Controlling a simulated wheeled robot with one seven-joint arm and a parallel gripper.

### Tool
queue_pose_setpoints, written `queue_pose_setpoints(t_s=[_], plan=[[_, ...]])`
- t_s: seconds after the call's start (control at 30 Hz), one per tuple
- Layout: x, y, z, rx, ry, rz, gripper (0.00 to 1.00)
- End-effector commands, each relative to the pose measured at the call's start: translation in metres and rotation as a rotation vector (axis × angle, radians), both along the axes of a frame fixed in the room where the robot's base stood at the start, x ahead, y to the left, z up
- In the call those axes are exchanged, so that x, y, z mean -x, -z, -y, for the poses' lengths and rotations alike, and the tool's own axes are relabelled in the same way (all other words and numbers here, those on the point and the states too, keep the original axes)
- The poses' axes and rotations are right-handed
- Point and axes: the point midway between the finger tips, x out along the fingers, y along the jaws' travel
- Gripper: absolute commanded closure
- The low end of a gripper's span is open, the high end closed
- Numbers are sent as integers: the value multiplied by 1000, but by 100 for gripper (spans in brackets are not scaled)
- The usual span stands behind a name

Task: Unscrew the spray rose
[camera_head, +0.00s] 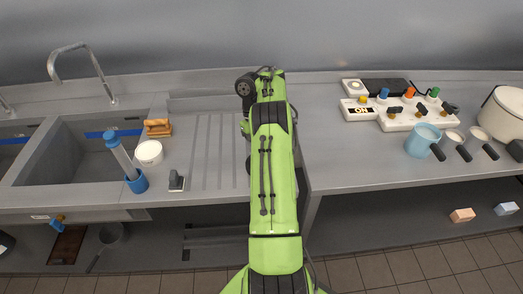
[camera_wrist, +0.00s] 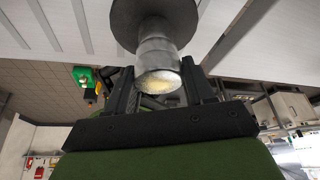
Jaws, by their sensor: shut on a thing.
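In the wrist view, a grey metal piece that looks like the spray rose (camera_wrist: 156,48) has a wide dark round part at the top and a narrower shiny neck with a pale, yellowish end. My gripper (camera_wrist: 160,85) has its two black fingers on either side of the neck and is shut on it. In the head view, my green arm reaches over the steel counter and hides the gripper and the held piece. What the piece is joined to cannot be told.
A sink (camera_head: 80,140) with a tap (camera_head: 82,65) is at the left. A blue brush (camera_head: 122,155), white tub (camera_head: 149,152) and wooden brush (camera_head: 158,127) stand beside it. A light blue jug (camera_head: 421,141) and a switch panel (camera_head: 405,112) are on the right counter, whose near left part is clear.

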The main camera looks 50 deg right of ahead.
Motion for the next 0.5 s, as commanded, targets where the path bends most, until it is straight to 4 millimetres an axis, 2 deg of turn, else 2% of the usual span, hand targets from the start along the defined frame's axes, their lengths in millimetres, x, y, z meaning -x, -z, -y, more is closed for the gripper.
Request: queue_pose_setpoints(t_s=[0.2,0.23,0.4,0.5], plan=[[1,-1,0,-1,-10,-3,83],[2,-1,0,-2,-9,-3,44],[1,-1,0,-1,-6,-2,18],[1,-1,0,-2,-5,-1,17]])
